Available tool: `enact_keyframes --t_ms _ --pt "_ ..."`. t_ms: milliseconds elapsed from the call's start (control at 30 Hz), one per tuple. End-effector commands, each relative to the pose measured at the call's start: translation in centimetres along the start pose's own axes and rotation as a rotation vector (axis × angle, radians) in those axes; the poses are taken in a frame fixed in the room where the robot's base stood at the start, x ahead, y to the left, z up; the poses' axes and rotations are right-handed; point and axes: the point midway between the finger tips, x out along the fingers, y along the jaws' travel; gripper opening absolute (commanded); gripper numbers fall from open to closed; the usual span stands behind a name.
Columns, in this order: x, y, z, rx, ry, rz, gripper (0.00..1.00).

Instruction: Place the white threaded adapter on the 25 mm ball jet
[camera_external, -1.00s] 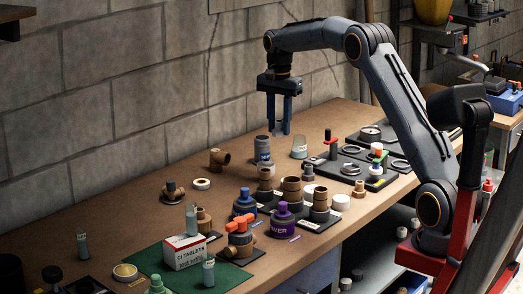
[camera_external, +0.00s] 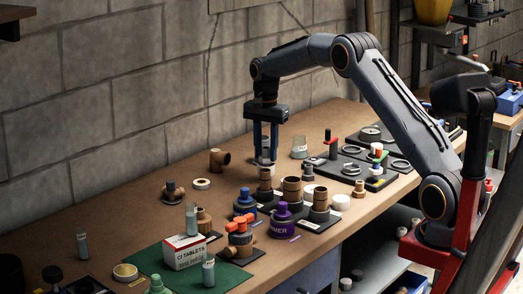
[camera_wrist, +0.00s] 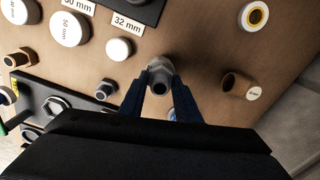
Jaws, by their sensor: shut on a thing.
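My gripper (camera_external: 265,150) points down over the middle of the bench. I cannot pick out the 25 mm ball jet for certain.
A brown elbow (camera_external: 219,159) and a tape roll (camera_external: 201,184) lie left of my gripper. Brown fittings (camera_external: 291,190) on dark plates and a purple-labelled can (camera_external: 282,220) stand in front. A dark tray (camera_external: 350,172) with rings lies to the right. Bench behind the elbow is clear.

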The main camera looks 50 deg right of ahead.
Motion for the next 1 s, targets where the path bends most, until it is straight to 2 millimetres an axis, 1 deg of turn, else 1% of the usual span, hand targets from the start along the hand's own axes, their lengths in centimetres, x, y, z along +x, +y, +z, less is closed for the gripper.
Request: enact_keyframes --t_ms 67,267,400,433,500,533,833,933,1000 --pt "0.4 0.0 0.0 0.0 0.0 0.0 0.08" --pt "0.5 0.0 0.0 0.0 0.0 -0.001 0.08" --pt "0.8 0.0 0.0 0.0 0.0 0.0 0.08" --pt "0.8 0.0 0.0 0.0 0.0 0.0 0.35" --pt "0.7 0.0 0.0 0.0 0.0 0.0 0.47" --pt "0.7 0.0 0.0 0.0 0.0 0.0 0.48" --pt "0.6 0.0 0.0 0.0 0.001 -0.001 0.48" --pt "-0.1 -0.1 -0.1 0.0 0.002 -0.003 0.48" --pt "-1.0 -0.1 -0.1 0.0 0.003 -0.004 0.48"
